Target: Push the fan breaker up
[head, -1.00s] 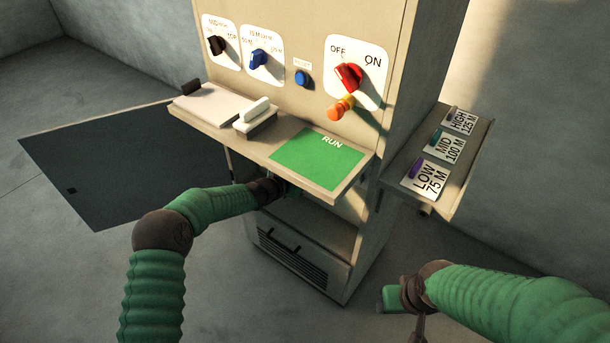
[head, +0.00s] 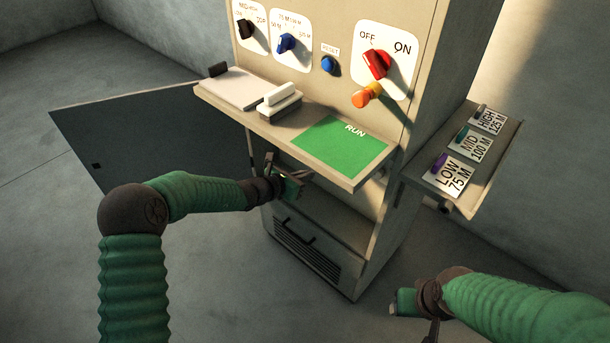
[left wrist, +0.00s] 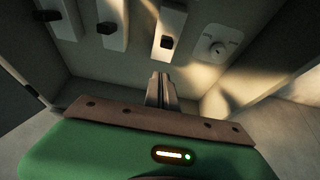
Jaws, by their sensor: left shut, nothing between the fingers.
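In the left wrist view, a row of white breaker plates with black toggles sits inside the cabinet: a left toggle (left wrist: 50,15), a middle toggle (left wrist: 107,27) and a right toggle (left wrist: 167,42). No label on them is readable, so I cannot tell which is the fan breaker. My left gripper (left wrist: 160,77) is shut and empty, its tips appearing just below the right toggle; contact cannot be told. In the head view the left gripper (head: 292,186) is at the cabinet's opening under the shelf, which hides the breakers. My right gripper (head: 415,302) is low at the right, away from the cabinet.
The shelf (head: 230,110) with a green RUN area (head: 340,147) overhangs the opening. An open door (head: 130,135) stands left. A side tray (head: 470,203) with labelled cards projects right.

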